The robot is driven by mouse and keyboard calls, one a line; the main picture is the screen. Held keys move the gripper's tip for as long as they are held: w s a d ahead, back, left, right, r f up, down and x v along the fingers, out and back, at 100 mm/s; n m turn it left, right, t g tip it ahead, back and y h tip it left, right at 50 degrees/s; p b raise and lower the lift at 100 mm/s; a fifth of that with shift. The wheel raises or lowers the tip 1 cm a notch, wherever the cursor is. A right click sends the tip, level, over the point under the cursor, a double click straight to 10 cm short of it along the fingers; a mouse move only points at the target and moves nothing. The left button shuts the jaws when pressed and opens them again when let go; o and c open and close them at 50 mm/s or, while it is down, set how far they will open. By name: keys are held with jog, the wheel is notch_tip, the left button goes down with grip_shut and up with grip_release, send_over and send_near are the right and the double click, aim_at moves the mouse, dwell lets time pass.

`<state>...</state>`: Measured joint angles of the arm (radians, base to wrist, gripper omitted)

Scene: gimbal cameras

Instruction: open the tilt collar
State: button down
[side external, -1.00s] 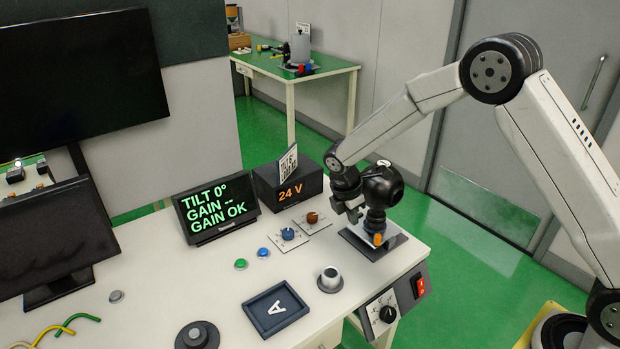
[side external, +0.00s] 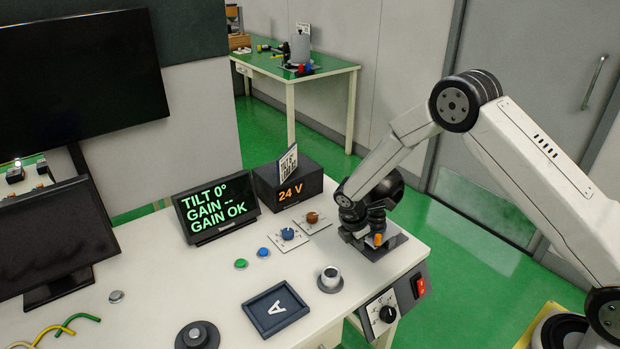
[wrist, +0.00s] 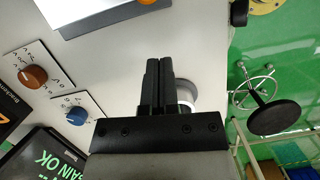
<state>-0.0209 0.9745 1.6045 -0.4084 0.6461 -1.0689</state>
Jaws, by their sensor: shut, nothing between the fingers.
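The camera unit (side external: 392,184) is a dark rounded head on a short stand at the right end of the bench, partly hidden behind my wrist. An orange part (side external: 378,239), possibly the tilt collar, shows low on its stand. In the wrist view an orange edge (wrist: 147,2) is cut off at the top, by the stand's base plate (wrist: 84,14). My gripper (wrist: 159,62) is shut and empty, its fingers over the bench, apart from the orange part. In the side view my gripper (side external: 354,236) is low, just left of the stand. The screen (side external: 217,209) reads TILT 0°, GAIN --, GAIN OK.
A blue knob (side external: 288,233) and a brown knob (side external: 312,218) sit left of the stand. The 24 V box (side external: 288,190) is behind them. A silver knob (side external: 330,278) and a lettered tray (side external: 276,309) are nearer the front.

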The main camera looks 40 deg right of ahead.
aim_at(377, 235)
jog(key=shift+s+d+r, duration=0.1)
jog(key=shift+d, duration=0.85)
jog(key=shift+s+d+r, duration=0.1)
jog(key=shift+d, duration=0.8)
jog(key=shift+s+d+n, duration=0.4)
jog(key=shift+s+n, duration=0.1)
jog(key=shift+n, duration=0.2)
jog(key=shift+s+d+n+t, duration=0.5)
jog(key=shift+s+d+n, duration=0.4)
jog(key=shift+n, duration=0.4)
jog(key=shift+s+d+n, duration=0.1)
jog(key=shift+d+n, duration=0.2)
jog(key=shift+s+d, duration=0.25)
jog(key=shift+d, duration=0.35)
jog(key=shift+s+d, duration=0.25)
jog(key=shift+d, duration=0.3)
jog(key=shift+w+a, duration=0.15)
jog(key=shift+w+a, duration=0.35)
jog(key=shift+w, duration=0.2)
